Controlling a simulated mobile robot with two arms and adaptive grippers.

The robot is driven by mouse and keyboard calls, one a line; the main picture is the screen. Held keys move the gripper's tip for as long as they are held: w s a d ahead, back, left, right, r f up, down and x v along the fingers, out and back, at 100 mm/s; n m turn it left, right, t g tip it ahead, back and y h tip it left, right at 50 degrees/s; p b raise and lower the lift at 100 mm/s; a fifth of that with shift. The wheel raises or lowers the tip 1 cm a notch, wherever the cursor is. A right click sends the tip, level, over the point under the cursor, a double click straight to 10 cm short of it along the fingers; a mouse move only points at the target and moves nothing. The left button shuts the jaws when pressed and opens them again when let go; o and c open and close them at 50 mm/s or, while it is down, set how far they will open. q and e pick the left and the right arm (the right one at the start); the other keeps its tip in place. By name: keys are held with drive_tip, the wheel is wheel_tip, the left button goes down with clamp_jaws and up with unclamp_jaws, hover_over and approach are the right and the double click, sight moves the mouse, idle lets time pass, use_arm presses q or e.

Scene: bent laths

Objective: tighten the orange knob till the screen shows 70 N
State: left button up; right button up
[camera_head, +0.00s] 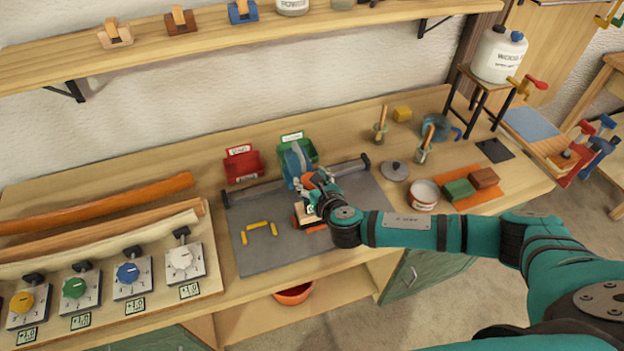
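My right gripper (315,190) reaches in from the right over the grey mat on the bench. It is at a small device with orange parts (299,222), next to a blue clamp-like piece (293,168). A small pale screen (312,209) shows beside the gripper, too small to read. The gripper and wrist cover much of the device. I cannot make out which orange part is the knob, or whether the fingers are closed on it. My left gripper is not in view.
The grey mat (270,262) has several yellow pieces (257,225) lying on it. Red (243,165) and green (309,148) bins stand behind. A board with several coloured dials (131,275) and long laths (100,210) fill the left. A tin (424,195) and orange mat (470,205) lie right.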

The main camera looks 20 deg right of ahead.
drive_tip(key=m+g+h, duration=0.1)
drive_tip(key=m+h, duration=0.4)
drive_tip(key=h, duration=0.1)
drive_tip(key=shift+a+m, duration=0.15)
drive_tip(key=shift+m, duration=0.15)
drive_tip(key=m+g+h, duration=0.3)
drive_tip(key=m+h, duration=0.1)
drive_tip(key=shift+m+h, duration=0.3)
drive_tip(key=shift+h, duration=0.1)
drive_tip(key=m+g+h+b, duration=0.1)
drive_tip(key=m+g, duration=0.1)
drive_tip(key=shift+g+h, duration=0.3)
drive_tip(key=shift+m+g+h+b, duration=0.8)
drive_tip(key=shift+m+g+b, duration=0.3)
drive_tip(key=shift+m+g, duration=0.8)
drive_tip(key=shift+r, duration=0.1)
drive_tip(key=o, duration=1.1)
drive_tip(key=shift+d, duration=0.2)
drive_tip(key=shift+o, duration=0.2)
